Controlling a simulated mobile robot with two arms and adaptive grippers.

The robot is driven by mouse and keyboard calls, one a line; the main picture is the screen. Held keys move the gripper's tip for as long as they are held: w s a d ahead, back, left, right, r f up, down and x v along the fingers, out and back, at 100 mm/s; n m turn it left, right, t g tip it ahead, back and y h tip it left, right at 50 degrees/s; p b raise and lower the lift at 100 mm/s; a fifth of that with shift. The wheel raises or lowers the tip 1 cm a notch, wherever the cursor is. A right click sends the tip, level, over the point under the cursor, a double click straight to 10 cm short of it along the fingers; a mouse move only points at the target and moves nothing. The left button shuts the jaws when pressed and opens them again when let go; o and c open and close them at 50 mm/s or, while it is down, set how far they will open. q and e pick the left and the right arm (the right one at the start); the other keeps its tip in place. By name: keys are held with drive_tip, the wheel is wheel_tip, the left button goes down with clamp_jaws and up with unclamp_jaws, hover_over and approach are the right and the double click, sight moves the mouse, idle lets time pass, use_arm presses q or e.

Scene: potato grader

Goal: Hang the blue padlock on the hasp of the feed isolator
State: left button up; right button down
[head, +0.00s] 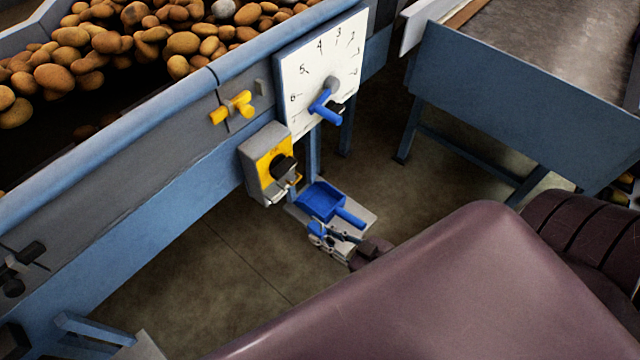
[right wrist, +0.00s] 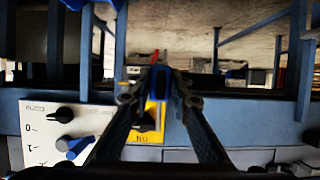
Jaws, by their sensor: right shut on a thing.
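The feed isolator (head: 255,178) is a grey box with a yellow face and a black knob (head: 283,167) on the side of the blue machine. A small metal hasp (head: 290,186) shows by the knob, at the lower right of the face. My right gripper (head: 322,236) is below and right of the isolator, apart from it in the head view. It is shut on the blue padlock (head: 316,228), partly hidden by the fingers. In the right wrist view the padlock (right wrist: 162,82) is between the fingertips, in front of the isolator's yellow face (right wrist: 145,134). The shackle is unclear. My left gripper is not in view.
A blue scoop-like tray (head: 322,200) lies on a grey shelf (head: 358,214) close to my right gripper. A white dial plate (head: 305,62) with a blue pointer and a yellow handle (head: 232,107) are above the isolator. Potatoes (head: 110,42) fill the machine. Open floor (head: 190,275) lies below.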

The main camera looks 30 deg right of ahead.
sight(312, 227)
drive_tip(key=shift+s+f, duration=0.15)
drive_tip(key=shift+f, duration=0.05)
drive_tip(key=shift+w, duration=0.45)
drive_tip(key=shift+w+a, duration=0.1)
drive_tip(key=shift+w, duration=0.2)
drive_tip(key=shift+w+a, duration=0.15)
drive_tip(key=shift+w, duration=0.2)
drive_tip(key=shift+w+a, duration=0.2)
drive_tip(key=shift+w, duration=0.3)
drive_tip(key=shift+w+a, duration=0.15)
drive_tip(key=shift+w, duration=0.3)
drive_tip(key=w, duration=0.1)
drive_tip(key=w+a, duration=0.1)
drive_tip(key=w, duration=0.1)
drive_tip(key=shift+w+p, duration=0.1)
drive_tip(key=shift+p, duration=0.3)
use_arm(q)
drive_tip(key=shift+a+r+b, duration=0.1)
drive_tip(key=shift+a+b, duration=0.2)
use_arm(e)
drive_tip(key=shift+r+x, duration=0.2)
drive_tip(key=shift+x, duration=2.45)
drive_tip(key=shift+r, duration=0.1)
